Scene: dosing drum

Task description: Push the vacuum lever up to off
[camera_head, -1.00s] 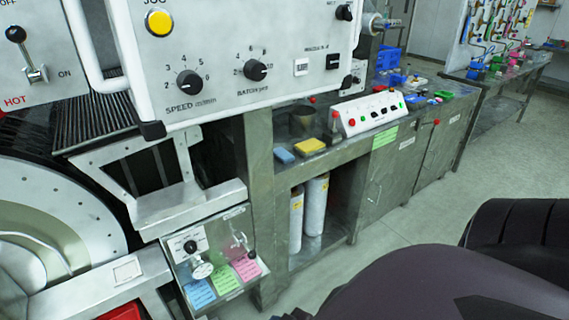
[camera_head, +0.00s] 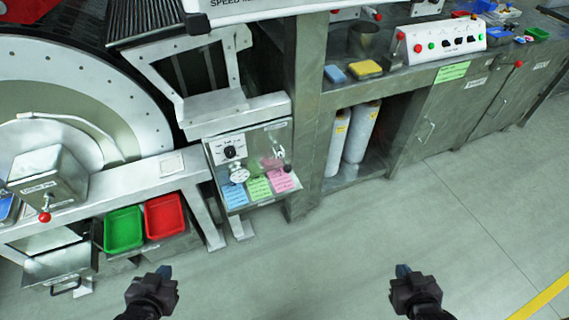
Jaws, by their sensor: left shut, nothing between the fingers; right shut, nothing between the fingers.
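A small control panel (camera_head: 212,153) hangs low under the machine, left of the bench. It carries a black dial (camera_head: 230,152), a round gauge (camera_head: 239,174) and, at its right, a small lever with a black knob (camera_head: 288,168). The knob hangs low, beside a pink note; the lettering is too small to read, so I cannot confirm that this is the vacuum lever. My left gripper (camera_head: 165,272) is shut and empty, below and left of the panel in the picture. My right gripper (camera_head: 403,270) is shut and empty, below and right of it. Neither touches anything.
Green (camera_head: 124,229) and red (camera_head: 165,216) trays sit left of the panel. A box with a red-knobbed handle (camera_head: 44,217) stands further left. White cylinders (camera_head: 337,143) stand in the bench's open bay. The floor (camera_head: 300,265) between my grippers is clear.

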